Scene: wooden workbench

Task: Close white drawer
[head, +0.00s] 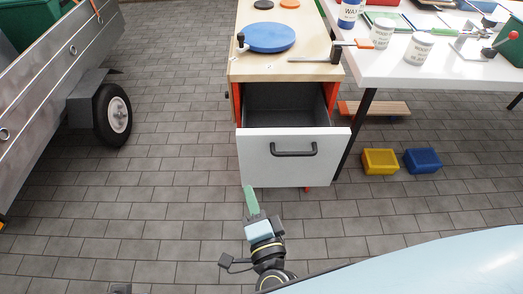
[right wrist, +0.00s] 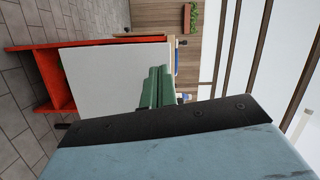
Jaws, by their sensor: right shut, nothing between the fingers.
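The white drawer (head: 260,172) is pulled out of the wooden workbench, and its dark grey inside (head: 285,108) shows open from above. A dark bar handle (head: 294,150) is on its white front. My right gripper (head: 249,190), with green fingers, is shut and empty near the lower left part of the drawer front. I cannot tell whether the fingertips touch it. In the right wrist view the shut green fingers (right wrist: 157,84) point toward a large white panel (right wrist: 100,75), which looks like the drawer front.
The wooden bench top (head: 262,68) carries a blue disc (head: 268,37) and a clamp. A white table (head: 385,70) stands to the right, with a yellow bin (head: 380,161) and a blue bin (head: 423,160) on the floor. A metal trailer (head: 55,95) is at left. Brick floor between is clear.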

